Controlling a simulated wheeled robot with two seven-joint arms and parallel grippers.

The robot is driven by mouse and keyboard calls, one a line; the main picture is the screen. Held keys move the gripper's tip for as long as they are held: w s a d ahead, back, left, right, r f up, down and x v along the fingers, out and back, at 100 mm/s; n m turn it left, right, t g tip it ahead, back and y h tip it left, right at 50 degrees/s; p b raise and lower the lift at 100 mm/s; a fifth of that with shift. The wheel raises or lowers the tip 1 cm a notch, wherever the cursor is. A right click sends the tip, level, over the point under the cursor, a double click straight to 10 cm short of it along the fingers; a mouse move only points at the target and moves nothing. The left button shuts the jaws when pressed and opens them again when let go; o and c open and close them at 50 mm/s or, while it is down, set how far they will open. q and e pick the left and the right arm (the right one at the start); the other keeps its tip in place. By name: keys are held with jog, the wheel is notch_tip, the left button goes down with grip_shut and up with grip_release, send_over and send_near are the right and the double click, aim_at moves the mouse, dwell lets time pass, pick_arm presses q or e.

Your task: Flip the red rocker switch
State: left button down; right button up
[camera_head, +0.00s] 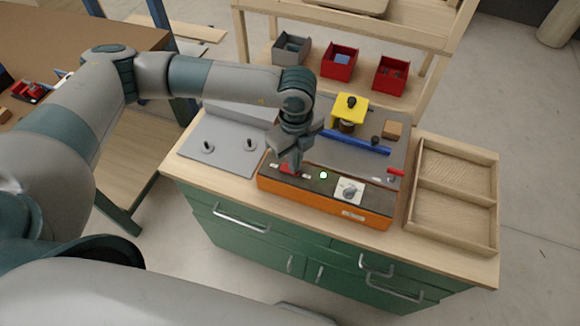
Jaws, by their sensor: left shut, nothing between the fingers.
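An orange control box (332,205) with a dark top sits at the front edge of the workbench. The red rocker switch (290,168) is on the left part of its top, partly hidden by my left gripper. My left gripper (288,166) is shut and empty, pointing down with its fingertips at or just above the switch. I cannot tell whether they touch it. A green light (323,175) and a white plate with a grey knob (349,191) are to the right on the same box. My right gripper is not in view.
Behind the box are a blue bar (357,142), a yellow block (351,108) and a small wooden block (392,130). A grey plate with pegs (221,148) lies left. An empty wooden tray (455,194) is right. Bins (340,61) stand on a shelf behind.

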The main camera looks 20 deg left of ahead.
pick_arm(q)
jog(key=shift+f, duration=0.2)
jog(key=shift+r, duration=0.1)
jog(key=shift+r, duration=0.45)
notch_tip(320, 180, up, 6)
jog(key=p, duration=0.3)
dwell(0.4)
dwell(0.4)
